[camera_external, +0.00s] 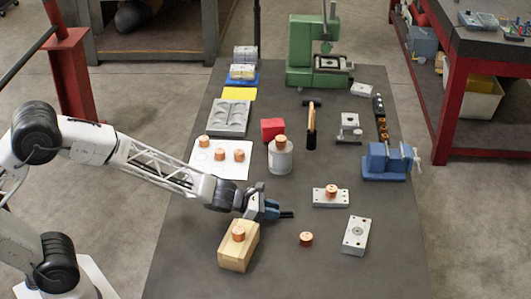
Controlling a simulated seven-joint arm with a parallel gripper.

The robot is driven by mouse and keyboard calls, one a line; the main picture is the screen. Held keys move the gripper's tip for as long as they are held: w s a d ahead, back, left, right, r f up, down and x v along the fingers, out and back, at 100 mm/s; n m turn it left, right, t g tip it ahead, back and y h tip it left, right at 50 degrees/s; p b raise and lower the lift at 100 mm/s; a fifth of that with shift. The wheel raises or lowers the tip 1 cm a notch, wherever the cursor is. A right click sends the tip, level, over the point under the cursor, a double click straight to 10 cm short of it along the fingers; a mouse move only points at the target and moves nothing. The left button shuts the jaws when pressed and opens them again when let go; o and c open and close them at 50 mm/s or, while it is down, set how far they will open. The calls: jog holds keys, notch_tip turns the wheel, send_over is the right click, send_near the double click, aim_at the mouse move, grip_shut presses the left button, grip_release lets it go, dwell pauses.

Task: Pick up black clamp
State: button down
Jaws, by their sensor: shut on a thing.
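My gripper (272,210) is low over the dark table, just right of and behind the wooden block (237,250). Its blue-grey fingers are shut on a small black thing, apparently the black clamp (287,214), whose dark end sticks out to the right of the fingertips. The rest of the clamp is hidden by the fingers. I cannot tell whether it touches the table.
A copper cylinder stands on the wooden block. A loose copper cylinder (306,239) and two metal plates (355,236) (321,199) lie to the right. A white cylinder (280,160) stands behind. A blue vise (385,163) and green press (305,55) stand farther back.

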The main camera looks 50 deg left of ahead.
notch_tip(320, 180, up, 9)
jog(key=shift+f, duration=0.1)
dwell(0.4)
jog(key=shift+d, duration=0.1)
dwell(0.7)
